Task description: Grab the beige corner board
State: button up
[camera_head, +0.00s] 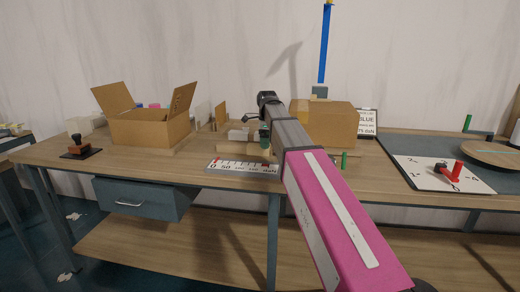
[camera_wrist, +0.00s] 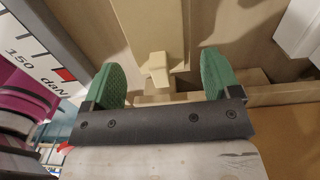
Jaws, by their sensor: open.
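In the wrist view a long beige board (camera_wrist: 148,22), which looks like the corner board, runs from the top edge toward my gripper (camera_wrist: 166,78). A small beige block-like part (camera_wrist: 157,69) shows at its near end, between the two green fingers. The fingers stand apart on either side, with gaps to the beige piece, and hold nothing. In the head view my gripper (camera_head: 264,135) is over the middle of the workbench, largely hidden by my arm. A beige strip (camera_head: 229,149) lies just below and left of it there; I cannot tell if it is the same board.
A scale plate marked daN (camera_head: 243,167) lies in front of the gripper, close by at left in the wrist view (camera_wrist: 35,65). An open cardboard box (camera_head: 150,130) stands left, a closed box (camera_head: 325,123) right. The bench's front left (camera_head: 110,158) is mostly free.

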jog(key=shift+f, duration=0.45)
jog(key=c, duration=1)
jog(key=shift+r, duration=0.1)
